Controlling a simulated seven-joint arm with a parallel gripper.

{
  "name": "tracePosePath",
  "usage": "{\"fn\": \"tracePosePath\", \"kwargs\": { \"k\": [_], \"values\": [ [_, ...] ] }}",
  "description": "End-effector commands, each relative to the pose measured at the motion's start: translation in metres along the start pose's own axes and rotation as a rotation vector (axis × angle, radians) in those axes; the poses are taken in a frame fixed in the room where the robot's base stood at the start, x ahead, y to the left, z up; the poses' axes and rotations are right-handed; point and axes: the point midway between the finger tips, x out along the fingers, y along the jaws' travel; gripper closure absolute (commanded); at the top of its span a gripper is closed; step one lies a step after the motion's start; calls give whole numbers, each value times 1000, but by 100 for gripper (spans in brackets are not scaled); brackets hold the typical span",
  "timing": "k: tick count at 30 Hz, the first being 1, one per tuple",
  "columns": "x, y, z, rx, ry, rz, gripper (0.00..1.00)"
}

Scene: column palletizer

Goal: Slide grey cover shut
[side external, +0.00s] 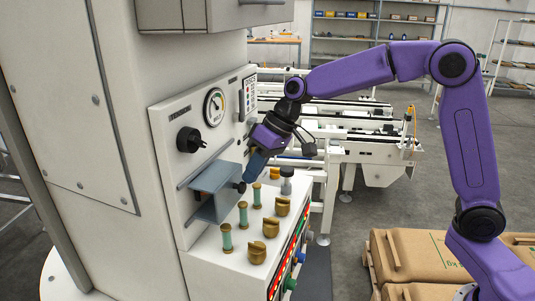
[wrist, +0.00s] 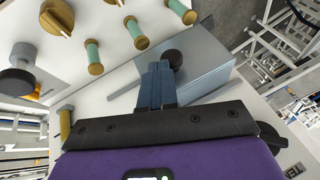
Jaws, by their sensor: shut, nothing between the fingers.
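The grey cover (side external: 213,180) is a box-like hood on the white panel's front, set between two grey rails. A black knob (side external: 240,187) sticks out from it. In the wrist view the cover (wrist: 200,68) lies just beyond my fingertips, with its knob (wrist: 173,58) right beside them. My gripper (side external: 248,179) is shut and empty, its blue fingers pointing down at the knob. The closed fingers (wrist: 158,68) also show in the wrist view. I cannot tell whether they touch the knob. The cover's far side is hidden.
Green-and-brass posts (side external: 243,214) and brass knobs (side external: 270,227) stand on the ledge close below the cover. A black rotary knob (side external: 190,140) and a gauge (side external: 214,107) are on the panel above.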

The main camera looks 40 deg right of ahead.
Motion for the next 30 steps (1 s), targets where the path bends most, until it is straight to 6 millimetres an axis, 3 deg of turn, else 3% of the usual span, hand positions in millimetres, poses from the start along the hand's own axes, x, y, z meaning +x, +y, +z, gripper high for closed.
{"fn": "tracePosePath", "kwargs": {
  "k": [3, 6, 20, 26, 29, 30],
  "values": [
    [5, -18, 4, -2, 1, 0, 100],
    [7, -23, 6, 0, 0, 0, 100],
    [7, -26, 7, -2, -6, -4, 100],
    [-11, -7, 1, 4, 4, 0, 100],
    [-26, 8, -3, 8, 8, 3, 100],
    [-36, 6, -3, 4, 11, 1, 100]
  ]
}}
